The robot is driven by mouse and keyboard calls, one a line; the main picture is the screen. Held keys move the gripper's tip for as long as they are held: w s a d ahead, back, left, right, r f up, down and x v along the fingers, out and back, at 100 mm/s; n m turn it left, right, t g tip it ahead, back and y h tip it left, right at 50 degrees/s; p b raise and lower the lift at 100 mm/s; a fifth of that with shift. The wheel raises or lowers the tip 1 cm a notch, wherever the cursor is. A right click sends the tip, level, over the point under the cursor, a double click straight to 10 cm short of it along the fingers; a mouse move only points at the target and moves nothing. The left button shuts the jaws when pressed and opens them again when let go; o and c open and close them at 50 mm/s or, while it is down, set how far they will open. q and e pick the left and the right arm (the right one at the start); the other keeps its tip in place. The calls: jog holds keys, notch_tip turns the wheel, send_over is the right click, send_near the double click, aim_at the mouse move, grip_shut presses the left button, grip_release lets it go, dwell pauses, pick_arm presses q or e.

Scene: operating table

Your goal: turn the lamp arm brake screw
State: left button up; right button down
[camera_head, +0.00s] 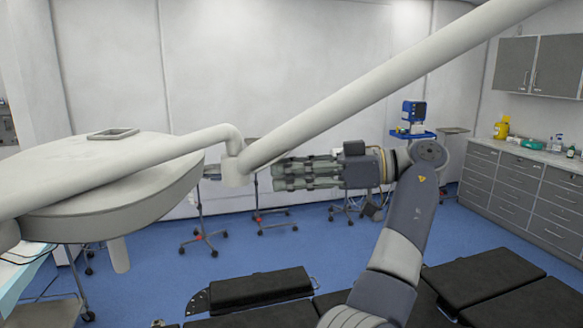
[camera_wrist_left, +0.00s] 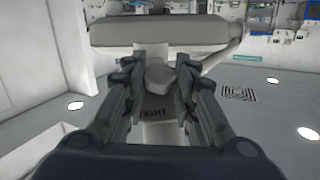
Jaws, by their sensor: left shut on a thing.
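The pale lamp arm (camera_head: 390,80) slopes down from the upper right to a joint (camera_head: 236,168) beside the large round lamp head (camera_head: 100,175). My left gripper (camera_head: 276,173) reaches this joint from the right, its fingers pointing left. In the left wrist view a light grey, rounded brake screw (camera_wrist_left: 158,77) sits between the fingertips of my left gripper (camera_wrist_left: 158,72), which is shut on it. The screw cannot be made out in the head view. My right gripper is not in view.
A black-padded operating table (camera_head: 260,287) lies below my arm. Wheeled stands (camera_head: 202,238) stand on the blue floor behind. Grey cabinets (camera_head: 525,190) line the right wall. The lamp's second arm (camera_head: 110,172) passes across the lamp head at left.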

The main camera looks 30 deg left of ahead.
pick_arm(q)
jog(key=shift+f, duration=0.2)
dwell(0.3)
jog(key=o, duration=1)
jog(key=shift+o, duration=0.4)
jog(key=shift+s+a+r, duration=0.1)
